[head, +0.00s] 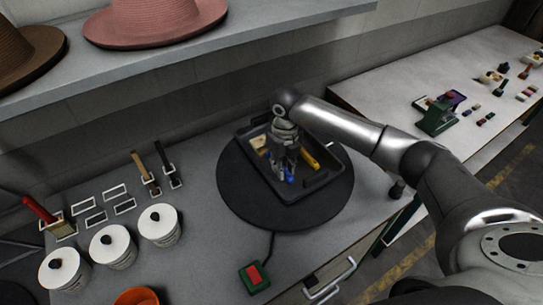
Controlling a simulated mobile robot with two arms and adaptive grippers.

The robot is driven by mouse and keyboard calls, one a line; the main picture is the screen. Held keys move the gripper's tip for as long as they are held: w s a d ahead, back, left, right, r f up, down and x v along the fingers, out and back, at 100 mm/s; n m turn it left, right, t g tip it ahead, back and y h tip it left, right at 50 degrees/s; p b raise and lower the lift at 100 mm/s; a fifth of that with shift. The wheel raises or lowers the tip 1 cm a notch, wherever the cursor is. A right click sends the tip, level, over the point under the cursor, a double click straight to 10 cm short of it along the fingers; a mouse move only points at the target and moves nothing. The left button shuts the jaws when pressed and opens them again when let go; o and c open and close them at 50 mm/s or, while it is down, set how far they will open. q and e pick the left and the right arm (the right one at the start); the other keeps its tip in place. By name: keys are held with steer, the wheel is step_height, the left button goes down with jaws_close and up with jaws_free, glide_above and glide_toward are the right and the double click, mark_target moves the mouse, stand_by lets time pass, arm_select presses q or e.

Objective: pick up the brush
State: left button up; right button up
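My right gripper (285,172) points down over a dark tray (316,186) on a round black turntable (240,200). A pale, brush-like piece (259,142) lies in the tray just left of the gripper; the gripper hides part of the tray. A yellow-orange handle (309,158) lies right of the gripper, and something blue (290,180) shows at its fingertips. I cannot tell whether the fingers are closed on anything. My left gripper is not in view.
Three white lidded pots (158,222) and an orange bowl (136,297) stand at the front left. Wire holders (115,192) hold two slim tools. A green box with a red button (254,277) sits in front. A shelf with hats (155,22) overhangs the back.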

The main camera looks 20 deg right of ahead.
jaws_close()
